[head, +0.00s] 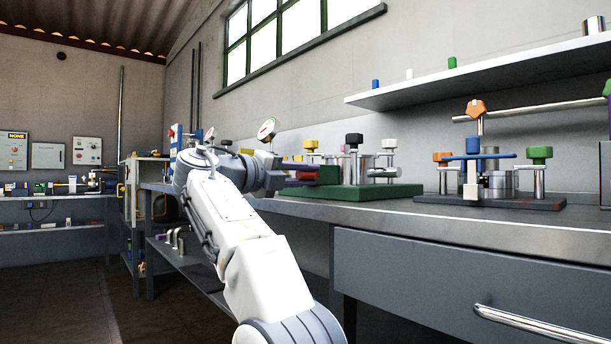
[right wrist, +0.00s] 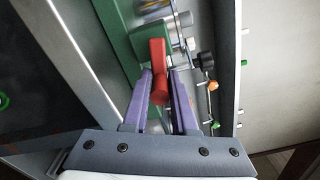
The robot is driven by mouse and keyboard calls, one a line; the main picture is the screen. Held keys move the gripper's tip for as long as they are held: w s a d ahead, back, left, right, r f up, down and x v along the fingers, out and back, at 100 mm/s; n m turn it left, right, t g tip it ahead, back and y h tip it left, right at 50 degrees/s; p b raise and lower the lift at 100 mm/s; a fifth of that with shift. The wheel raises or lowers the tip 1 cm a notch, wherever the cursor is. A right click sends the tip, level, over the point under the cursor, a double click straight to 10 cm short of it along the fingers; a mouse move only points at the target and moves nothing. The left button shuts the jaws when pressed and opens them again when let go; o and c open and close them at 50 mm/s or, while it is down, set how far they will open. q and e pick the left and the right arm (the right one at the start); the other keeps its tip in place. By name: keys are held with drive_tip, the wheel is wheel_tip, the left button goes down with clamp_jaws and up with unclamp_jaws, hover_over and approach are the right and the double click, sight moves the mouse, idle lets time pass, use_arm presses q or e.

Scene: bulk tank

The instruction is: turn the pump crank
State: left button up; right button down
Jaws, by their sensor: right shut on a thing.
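The pump's red crank handle (right wrist: 158,75) lies between the purple fingers of my right gripper (right wrist: 160,78) in the right wrist view, and the fingers are shut on it. In the head view the right gripper (head: 305,176) reaches the left end of the green pump base (head: 365,191), and a bit of red (head: 305,175) shows at the fingertips. Behind it stand metal posts with a black knob (head: 354,140) and a yellow knob (head: 311,145). The arm hides the rest of the crank. My left gripper is not in view.
A dark-based unit with a blue bar (head: 478,156) and orange and green knobs stands to the right on the grey bench (head: 420,217). A shelf (head: 480,80) hangs above. A round gauge (head: 267,129) rises behind my arm.

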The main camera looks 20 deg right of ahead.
drive_tip(key=shift+r+m, duration=0.1)
drive_tip(key=shift+m, duration=0.3)
drive_tip(key=c, duration=0.7)
unclamp_jaws()
drive_tip(key=shift+c, duration=0.2)
drive_tip(key=shift+a, duration=0.1)
drive_tip(key=p+v, duration=0.1)
drive_tip(key=v, duration=0.9)
drive_tip(key=shift+a+p, duration=0.2)
drive_tip(key=shift+p, duration=0.15)
drive_tip(key=shift+r, duration=0.1)
